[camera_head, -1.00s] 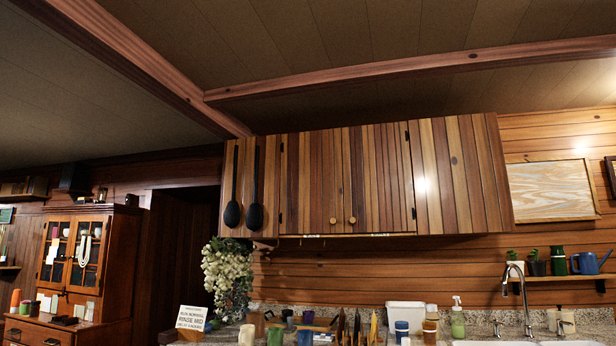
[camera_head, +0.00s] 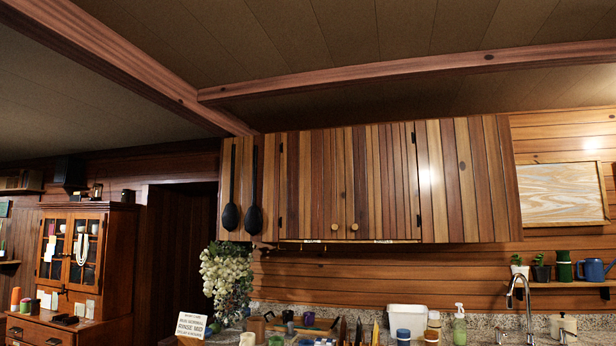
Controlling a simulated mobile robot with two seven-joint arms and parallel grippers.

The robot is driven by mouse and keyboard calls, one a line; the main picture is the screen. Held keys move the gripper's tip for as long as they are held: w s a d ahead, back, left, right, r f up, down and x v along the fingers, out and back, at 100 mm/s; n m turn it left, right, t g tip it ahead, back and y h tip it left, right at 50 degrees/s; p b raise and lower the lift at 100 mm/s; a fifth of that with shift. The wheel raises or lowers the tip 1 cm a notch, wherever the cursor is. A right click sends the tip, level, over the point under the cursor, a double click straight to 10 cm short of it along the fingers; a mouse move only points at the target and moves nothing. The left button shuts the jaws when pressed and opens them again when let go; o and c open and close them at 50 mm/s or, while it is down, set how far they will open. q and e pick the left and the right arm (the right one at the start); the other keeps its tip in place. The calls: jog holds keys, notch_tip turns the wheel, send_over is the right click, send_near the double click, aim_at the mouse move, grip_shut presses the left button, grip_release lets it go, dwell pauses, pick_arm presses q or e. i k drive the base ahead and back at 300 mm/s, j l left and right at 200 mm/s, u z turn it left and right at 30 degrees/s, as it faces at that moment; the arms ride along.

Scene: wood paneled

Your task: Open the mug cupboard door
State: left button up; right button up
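A wood-paneled wall cupboard (camera_head: 465,185) hangs on the far wall above the counter. Its middle part has two shut doors, a left door (camera_head: 312,185) and a right door (camera_head: 380,185), with small round knobs near their lower meeting edges: a left knob (camera_head: 334,227) and a right knob (camera_head: 355,227). Dark hinges show at their outer edges. I cannot tell whether these are the mug cupboard's doors, and no mugs show inside. Neither of my grippers is in view.
Two black utensils (camera_head: 231,216) hang on the cupboard's left part. A trailing white-flowered plant (camera_head: 226,275) hangs below it. The counter holds a sign (camera_head: 191,325), a white bin (camera_head: 407,320), a soap bottle (camera_head: 459,325) and a faucet (camera_head: 522,300). A glass-door cabinet (camera_head: 85,265) stands at left.

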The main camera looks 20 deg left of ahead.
aim_at(313, 207)
jog(key=i+j, duration=0.35)
jog(key=i, duration=0.2)
jog(key=i+j, duration=0.35)
jog(key=i, duration=0.2)
jog(key=i+j, duration=0.35)
jog(key=i, duration=0.2)
jog(key=i+j, duration=0.75)
jog(key=i, duration=0.3)
